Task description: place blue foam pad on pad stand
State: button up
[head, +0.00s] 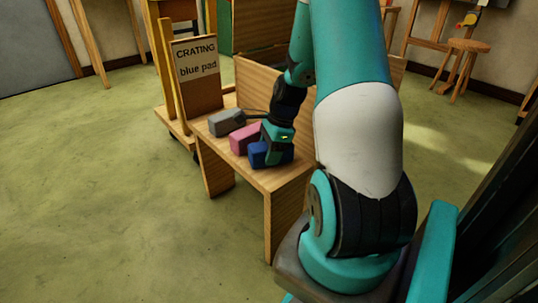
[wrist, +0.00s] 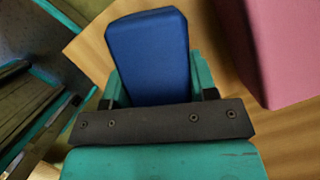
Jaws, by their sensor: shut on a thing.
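The blue foam pad (head: 258,156) is on the wooden bench at its near end, in the head view. My gripper (head: 276,150) reaches down onto it from above. In the wrist view the blue pad (wrist: 150,58) sits between the two teal fingers of my gripper (wrist: 157,85), which is shut on it. Bare wood shows around the pad; I cannot tell whether the pad touches it. I cannot make out a pad stand for certain in these frames.
A pink pad (head: 245,138) lies beside the blue one, and it also shows in the wrist view (wrist: 280,45). A grey block (head: 227,121) lies farther back on the bench (head: 275,180). A sign (head: 196,62) reads "CRATING blue pad". Open green floor (head: 110,200) lies left.

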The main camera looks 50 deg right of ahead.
jog(key=o, duration=0.9)
jog(key=shift+f, duration=0.1)
jog(key=p+v, duration=0.7)
jog(key=v, duration=0.5)
jog(key=shift+r, duration=0.2)
jog(key=w+a+r+n, duration=0.2)
jog(key=a+r+n, duration=0.2)
jog(key=a+n, duration=0.45)
jog(key=w+a+r+n, duration=0.2)
jog(key=a+r+n, duration=0.25)
jog(key=a, duration=0.65)
jog(key=s+a+r+n+g, duration=0.1)
jog(key=s+a+r+n, duration=0.2)
jog(key=s+a+n, duration=0.3)
jog(key=s+a+r+n+g+y, duration=0.1)
jog(key=s+a+r+n, duration=0.2)
jog(key=s+a+n, duration=0.4)
jog(key=a+n, duration=0.5)
jog(key=n, duration=0.1)
jog(key=shift+s+a, duration=0.25)
